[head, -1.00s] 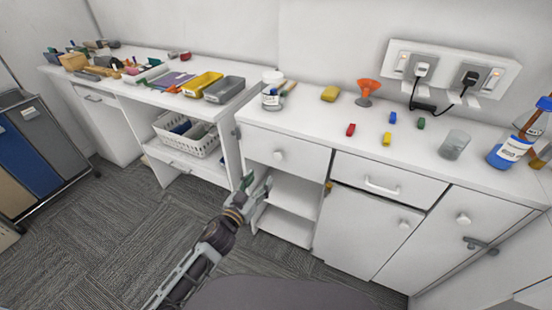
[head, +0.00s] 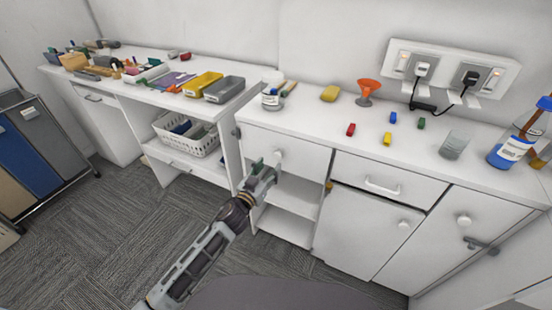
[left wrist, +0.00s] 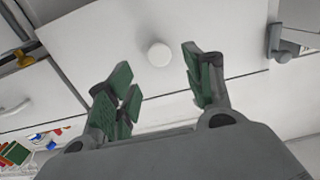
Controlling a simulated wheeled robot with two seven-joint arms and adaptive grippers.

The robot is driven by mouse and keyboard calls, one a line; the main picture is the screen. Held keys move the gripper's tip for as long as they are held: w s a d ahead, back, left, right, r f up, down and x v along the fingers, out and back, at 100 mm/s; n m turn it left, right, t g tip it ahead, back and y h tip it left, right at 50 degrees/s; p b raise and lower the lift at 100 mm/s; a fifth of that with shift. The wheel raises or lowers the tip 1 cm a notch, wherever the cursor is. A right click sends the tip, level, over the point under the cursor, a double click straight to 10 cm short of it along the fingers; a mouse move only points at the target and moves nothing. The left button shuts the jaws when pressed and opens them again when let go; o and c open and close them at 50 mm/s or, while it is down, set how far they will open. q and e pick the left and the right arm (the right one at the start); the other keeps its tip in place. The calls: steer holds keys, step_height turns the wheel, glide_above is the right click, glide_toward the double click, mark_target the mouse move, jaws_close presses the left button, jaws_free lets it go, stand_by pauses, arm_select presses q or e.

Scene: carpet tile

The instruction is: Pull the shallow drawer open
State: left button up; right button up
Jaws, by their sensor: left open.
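A white drawer front (head: 303,155) with a round white knob (head: 279,154) is at the upper left of the near cabinet; it looks shut. To its right, a lower white drawer front (head: 352,166) with a bar handle (head: 382,186) also looks shut. My left gripper (head: 264,171) is open and empty, just below and left of the knob in the head view. In the left wrist view, which looks inverted, the knob (left wrist: 159,54) lies beyond and between the spread green fingertips (left wrist: 158,82), touching neither. My right gripper is out of view.
Open shelves (head: 290,197) lie below the knobbed front. Cabinet doors (head: 360,230) are at right. Carpet floor (head: 110,235) is clear at left.

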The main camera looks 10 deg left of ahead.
mark_target(277, 157)
arm_select(q)
steer(key=shift+x, duration=3.35)
steer(key=shift+c, duration=0.3)
jaws_close()
